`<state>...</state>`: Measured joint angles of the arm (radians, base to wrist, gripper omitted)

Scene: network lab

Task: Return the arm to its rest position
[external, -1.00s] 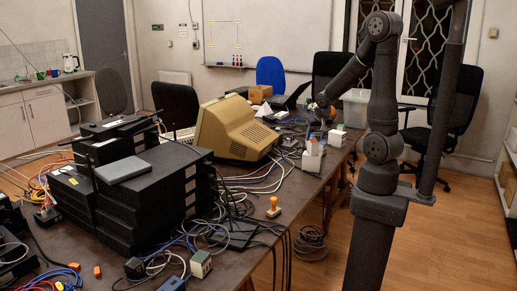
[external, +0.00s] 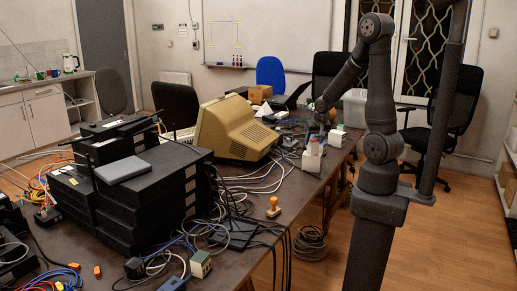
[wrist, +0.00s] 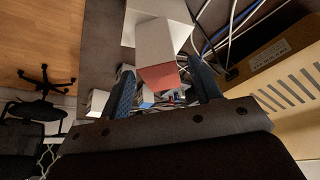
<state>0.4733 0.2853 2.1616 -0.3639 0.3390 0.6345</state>
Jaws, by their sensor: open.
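My arm (external: 380,100) stands at the right of the table, its forearm reaching down and left over the far right part of the tabletop. In the wrist view my gripper (wrist: 165,88) is open, with a dark blue finger on each side. A white box with a reddish end face (wrist: 155,45) shows between and beyond the fingers. I cannot tell its distance from them. In the external view the fingertips are too small and dark to make out.
The table (external: 300,190) carries a beige monitor (external: 235,130), a stack of black network boxes (external: 130,200), loose cables and an orange-handled stamp (external: 273,206). Small white containers (external: 311,160) stand near its right edge. Office chairs (external: 445,115) stand behind. The floor at right is open.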

